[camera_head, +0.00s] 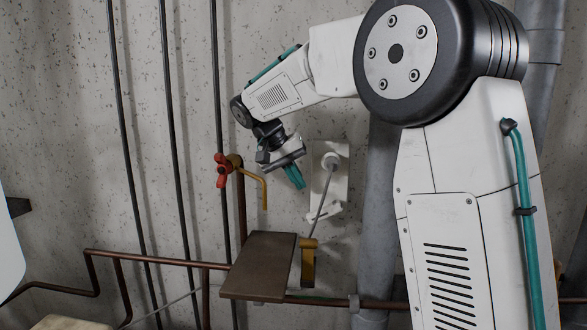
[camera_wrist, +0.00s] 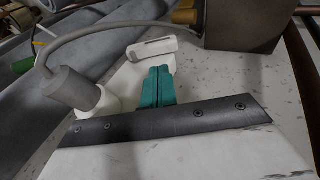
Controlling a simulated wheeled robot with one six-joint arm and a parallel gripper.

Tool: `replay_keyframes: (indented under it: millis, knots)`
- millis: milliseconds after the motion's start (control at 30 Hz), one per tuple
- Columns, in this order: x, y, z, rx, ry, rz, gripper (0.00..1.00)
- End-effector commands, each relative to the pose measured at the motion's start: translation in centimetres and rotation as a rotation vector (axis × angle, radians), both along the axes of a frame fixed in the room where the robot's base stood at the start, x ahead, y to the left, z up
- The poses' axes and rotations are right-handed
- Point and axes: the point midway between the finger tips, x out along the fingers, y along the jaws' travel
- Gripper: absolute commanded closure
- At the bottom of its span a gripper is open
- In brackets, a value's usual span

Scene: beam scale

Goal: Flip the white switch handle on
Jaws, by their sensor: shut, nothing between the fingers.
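The white switch plate (camera_head: 340,178) is fixed to the concrete wall, with a round socket and a grey cable at its top. The white switch handle (camera_head: 322,214) juts out at the plate's lower end. In the wrist view the handle (camera_wrist: 152,48) lies just beyond my fingertips, with a small gap seeming to show. My gripper (camera_head: 298,184) has teal fingers, pressed together and empty, to the upper left of the handle in the head view. In the wrist view my gripper (camera_wrist: 159,70) points at the plate and hides part of it.
A grey plug (camera_wrist: 72,88) with its cable stands left of my fingers. A brown plate (camera_head: 258,266) and a brass piece (camera_head: 308,264) are below the switch. A red-handled valve (camera_head: 222,170) with a yellow spout is to the left. A thick grey pipe (camera_head: 378,200) runs right of the switch.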

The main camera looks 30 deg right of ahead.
Motion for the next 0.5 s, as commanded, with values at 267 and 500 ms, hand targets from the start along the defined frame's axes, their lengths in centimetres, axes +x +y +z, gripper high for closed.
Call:
replay_keyframes:
  millis: [267,500]
  knots:
    - [-0.6,-3.0,-4.7,0.0,0.003,-0.004,1.0]
    - [-0.8,-4.0,-6.4,-0.001,0.001,-0.003,1.0]
